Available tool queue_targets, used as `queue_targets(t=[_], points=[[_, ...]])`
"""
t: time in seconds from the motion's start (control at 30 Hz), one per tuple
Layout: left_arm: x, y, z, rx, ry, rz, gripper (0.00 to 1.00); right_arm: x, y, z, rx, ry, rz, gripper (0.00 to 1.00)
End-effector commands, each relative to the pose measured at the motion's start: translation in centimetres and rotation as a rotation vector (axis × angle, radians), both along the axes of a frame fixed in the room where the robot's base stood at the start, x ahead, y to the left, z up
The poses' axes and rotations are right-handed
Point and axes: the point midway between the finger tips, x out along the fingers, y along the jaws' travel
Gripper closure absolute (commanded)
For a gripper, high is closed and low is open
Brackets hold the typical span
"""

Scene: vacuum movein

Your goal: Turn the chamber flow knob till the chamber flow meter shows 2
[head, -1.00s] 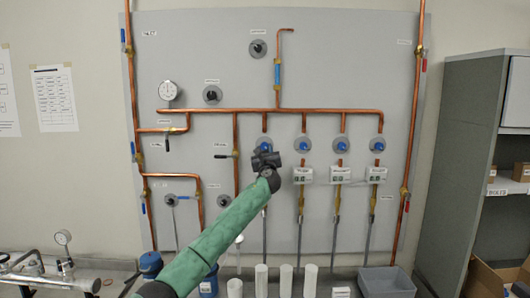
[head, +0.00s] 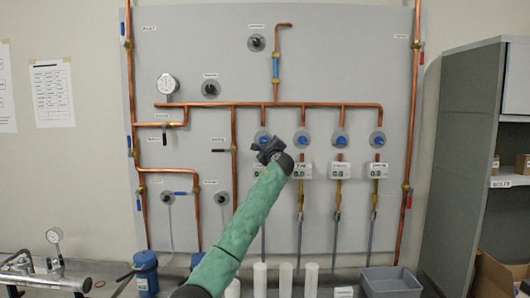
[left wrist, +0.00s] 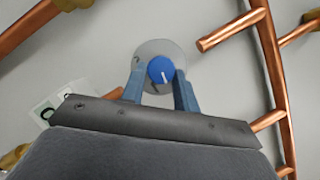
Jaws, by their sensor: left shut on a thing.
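My left gripper (head: 261,147) is at the leftmost of the row of blue knobs on the grey panel. In the left wrist view its two blue fingers (left wrist: 158,78) stand either side of a round blue knob (left wrist: 160,69) with a white pointer line, on a grey disc, and they are shut on it. In the head view that knob (head: 262,136) shows just above the gripper. The white meter box under it is mostly hidden by my gripper and arm. The labels and meter readings are too small to read. My right gripper is not in view.
More blue knobs (head: 340,140) with white meter boxes (head: 340,171) sit to the right. Copper pipes (head: 320,104) cross the panel (head: 210,50) close to the gripper. A grey bin (head: 390,283) and white cylinders stand below. A grey shelf (head: 465,150) is at the right.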

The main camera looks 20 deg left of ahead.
Motion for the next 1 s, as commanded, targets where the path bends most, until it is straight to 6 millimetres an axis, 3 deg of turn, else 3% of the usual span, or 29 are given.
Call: queue_targets(t=[0.6, 1.0], points=[[0.1, -0.3, 0.5, -0.543, -0.156, 0.002, 0.92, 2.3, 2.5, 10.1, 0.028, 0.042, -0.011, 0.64], [0.1, -0.2, 0.7, -0.802, -0.230, 0.004, 0.93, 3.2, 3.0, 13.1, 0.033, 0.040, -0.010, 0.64]])
